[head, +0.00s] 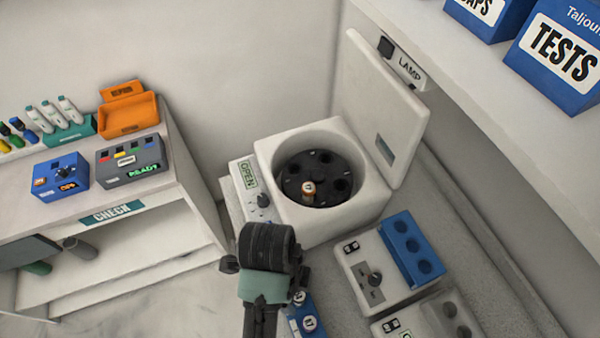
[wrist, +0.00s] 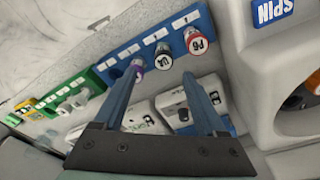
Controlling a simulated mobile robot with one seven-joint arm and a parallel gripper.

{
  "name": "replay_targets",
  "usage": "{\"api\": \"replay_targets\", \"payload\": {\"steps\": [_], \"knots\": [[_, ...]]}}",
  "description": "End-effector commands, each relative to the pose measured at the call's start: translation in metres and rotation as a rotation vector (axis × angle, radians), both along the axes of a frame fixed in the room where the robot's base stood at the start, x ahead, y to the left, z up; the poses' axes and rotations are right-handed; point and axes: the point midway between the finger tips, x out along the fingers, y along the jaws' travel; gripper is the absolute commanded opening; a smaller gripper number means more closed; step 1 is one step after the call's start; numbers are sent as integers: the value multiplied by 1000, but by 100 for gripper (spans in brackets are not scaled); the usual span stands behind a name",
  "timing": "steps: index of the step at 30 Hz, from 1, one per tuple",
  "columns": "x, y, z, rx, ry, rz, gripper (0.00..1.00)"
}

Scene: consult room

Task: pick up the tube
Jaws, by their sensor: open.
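My gripper (wrist: 160,78) is open and empty in the wrist view, its two fingers spread. Beyond the fingertips is a blue rack (wrist: 177,28) holding a red-capped tube (wrist: 195,42), a dark-capped tube (wrist: 163,55) and a purple-capped tube (wrist: 138,68). The left fingertip overlaps the purple-capped one in the picture; I cannot tell whether they touch. In the head view, two tube tops (head: 299,297) (head: 309,323) show beside my arm, which hides part of the rack. Another tube with an orange-and-white top (head: 308,187) stands in the black rotor (head: 322,172) of the open centrifuge.
The centrifuge (head: 375,200) has its lid (head: 385,95) raised. A white device with a blue block (head: 412,248) stands to its right. A side bench (head: 150,190) holds an orange tray (head: 128,114) and small boxes. Blue boxes (head: 555,55) stand on the upper right shelf.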

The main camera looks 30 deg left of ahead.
Motion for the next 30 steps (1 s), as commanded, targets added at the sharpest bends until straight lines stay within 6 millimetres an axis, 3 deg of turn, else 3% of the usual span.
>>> {"api": "replay_targets", "payload": {"steps": [1,11,21,30], "knots": [[0,-1,-12,-1,2,1,74],[2,-4,-35,0,0,0,74],[6,-6,-75,1,1,1,74],[7,-7,-83,2,-2,0,74]]}}
